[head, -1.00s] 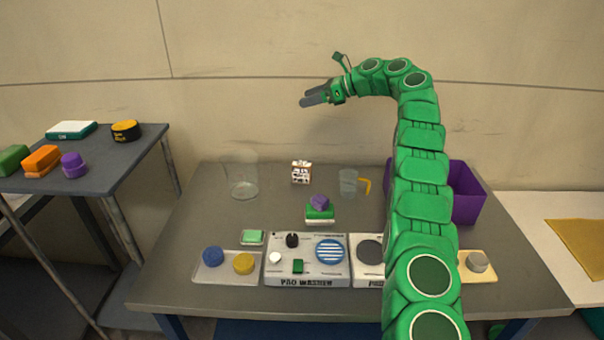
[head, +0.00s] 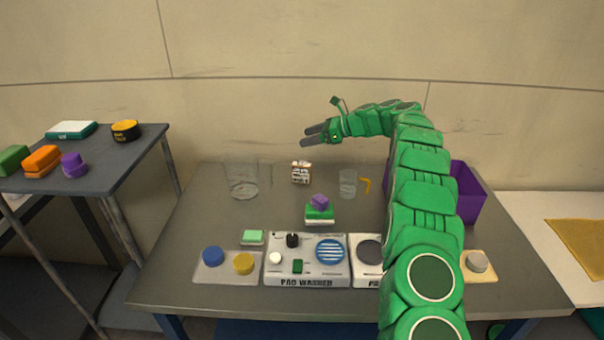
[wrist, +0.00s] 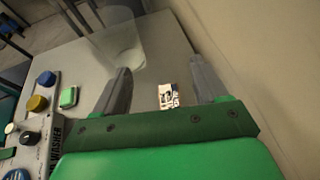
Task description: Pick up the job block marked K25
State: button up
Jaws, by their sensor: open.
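A small block (head: 301,173) with white faces, dark printing and a brown top stands on the grey table at the back, between two clear vessels. Its marking is too small to read. The block also shows in the wrist view (wrist: 168,96), between my fingers and beyond them. My gripper (head: 309,136) is open and empty, in the air above the block near the wall. In the wrist view my gripper's two grey fingers (wrist: 160,82) are spread wide apart, with the block not between the tips but farther down on the table.
A clear beaker (head: 243,181) stands left of the block, and a clear mug with a yellow handle (head: 348,184) stands right. A pad washer (head: 307,262) and purple bin (head: 470,193) are nearby. The wall is close behind.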

aim_at(309, 164)
notch_tip(309, 164, down, 11)
jog(key=shift+x, duration=2.45)
jog(key=shift+w+r, duration=0.1)
jog(key=shift+c, duration=0.4)
jog(key=c, duration=1)
jog(key=shift+r, duration=0.1)
jog(key=shift+c, duration=0.2)
